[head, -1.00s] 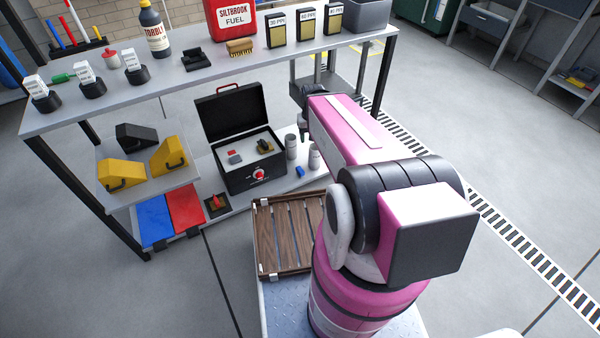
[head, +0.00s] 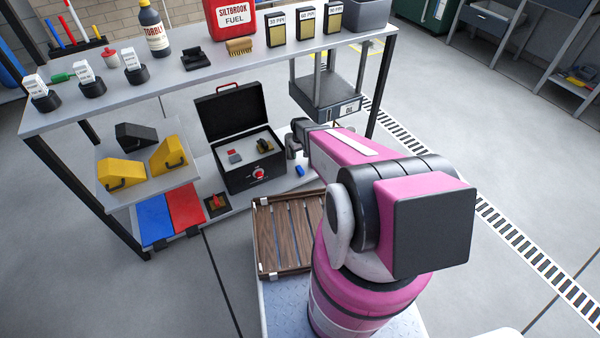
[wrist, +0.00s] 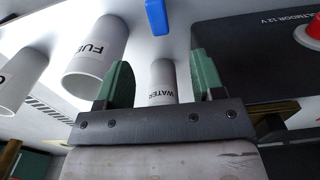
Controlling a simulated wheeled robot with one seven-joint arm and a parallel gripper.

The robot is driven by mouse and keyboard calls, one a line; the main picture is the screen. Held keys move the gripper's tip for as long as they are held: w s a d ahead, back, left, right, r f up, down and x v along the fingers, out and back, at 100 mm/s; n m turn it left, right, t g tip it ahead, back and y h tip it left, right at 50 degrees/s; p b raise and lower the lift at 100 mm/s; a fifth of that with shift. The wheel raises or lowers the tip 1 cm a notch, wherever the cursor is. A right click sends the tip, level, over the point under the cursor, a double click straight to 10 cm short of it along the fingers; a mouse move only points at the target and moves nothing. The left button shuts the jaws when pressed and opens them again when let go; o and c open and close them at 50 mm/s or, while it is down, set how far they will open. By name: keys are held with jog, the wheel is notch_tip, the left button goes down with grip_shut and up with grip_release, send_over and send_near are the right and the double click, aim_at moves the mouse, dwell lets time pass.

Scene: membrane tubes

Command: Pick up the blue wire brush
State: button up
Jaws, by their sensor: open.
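A small blue object (head: 300,171) lies on the lower shelf, to the right of the open black case. It also shows at the top edge of the wrist view (wrist: 156,17), partly cut off; I cannot make out bristles. My gripper (head: 292,140) is above and slightly left of it in the head view, over the shelf. In the wrist view my gripper (wrist: 163,80) has its two green fingers apart. A white cylinder marked WATER (wrist: 163,82) shows in the gap between them, seemingly beyond the fingers. The blue object is apart from the fingers.
White cylinders, one marked FUEL (wrist: 97,55), stand close by the gripper. The black case (head: 255,178) with a red knob is to its left. A wooden crate (head: 262,268) sits nearer me.

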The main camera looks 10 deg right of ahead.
aim_at(300, 169)
jog(key=f, duration=0.2)
jog(key=w+f, duration=0.1)
jog(key=shift+w+f, duration=0.1)
jog(key=shift+f, duration=0.3)
jog(key=f, duration=1)
jog(key=shift+s+d, duration=0.15)
jog(key=shift+s, duration=0.05)
jog(key=c, duration=1.1)
jog(key=shift+r, duration=0.15)
notch_tip(300, 169, up, 18)
jog(key=shift+f, duration=0.1)
